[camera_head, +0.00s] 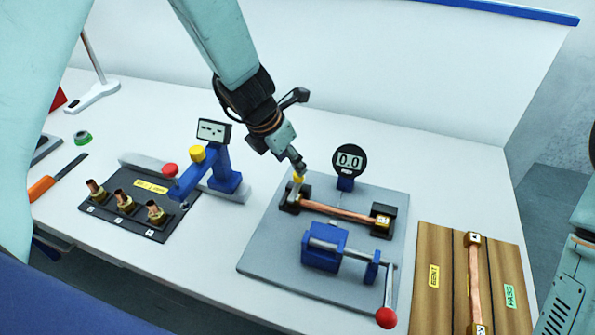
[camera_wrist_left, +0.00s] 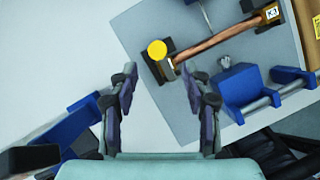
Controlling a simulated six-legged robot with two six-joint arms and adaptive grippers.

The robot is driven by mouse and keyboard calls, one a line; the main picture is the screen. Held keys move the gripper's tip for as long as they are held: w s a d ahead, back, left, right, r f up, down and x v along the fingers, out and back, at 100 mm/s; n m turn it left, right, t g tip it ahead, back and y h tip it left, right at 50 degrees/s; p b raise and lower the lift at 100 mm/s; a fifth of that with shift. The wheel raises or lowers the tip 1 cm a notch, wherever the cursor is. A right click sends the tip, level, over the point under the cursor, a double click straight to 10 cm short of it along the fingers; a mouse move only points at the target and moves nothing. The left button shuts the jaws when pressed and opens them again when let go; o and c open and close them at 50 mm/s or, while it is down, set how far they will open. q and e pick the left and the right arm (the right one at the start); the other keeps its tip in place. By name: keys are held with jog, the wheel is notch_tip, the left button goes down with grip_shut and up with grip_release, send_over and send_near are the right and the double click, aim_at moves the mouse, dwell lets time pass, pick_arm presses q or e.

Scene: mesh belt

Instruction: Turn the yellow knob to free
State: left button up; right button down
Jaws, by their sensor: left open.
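A yellow knob (camera_head: 298,178) sits at the left end of a fixture on the grey plate (camera_head: 262,252). It also shows in the left wrist view (camera_wrist_left: 157,49), at the end block of a copper rod (camera_wrist_left: 222,37). The copper rod (camera_head: 340,211) lies between two black end blocks. My left gripper (camera_head: 297,163) is just above the knob in the head view. In the left wrist view its two fingers (camera_wrist_left: 163,85) are spread and empty, with the knob beyond them. Touching cannot be made out. My right gripper is not in view.
A round gauge (camera_head: 348,162) reading 0.0 stands behind the fixture. A blue clamp (camera_head: 325,247) with a red-ended crank (camera_head: 387,317) is in front. Left is a blue press (camera_head: 222,172) with another yellow knob (camera_head: 197,153). A wooden board (camera_head: 433,245) lies right.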

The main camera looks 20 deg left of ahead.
aim_at(296, 175)
pick_arm(q)
jog(key=x, duration=0.3)
jog(key=b+x, duration=0.1)
jog(key=x, duration=0.1)
jog(key=shift+w+a+f, duration=0.2)
jog(key=shift+w+f, duration=0.1)
jog(key=shift+d+f, duration=0.15)
jog(key=shift+d, duration=0.05)
jog(key=shift+s, duration=0.15)
jog(key=shift+w+a, duration=0.1)
jog(key=shift+w, duration=0.15)
jog(key=c, duration=0.8)
grip_shut()
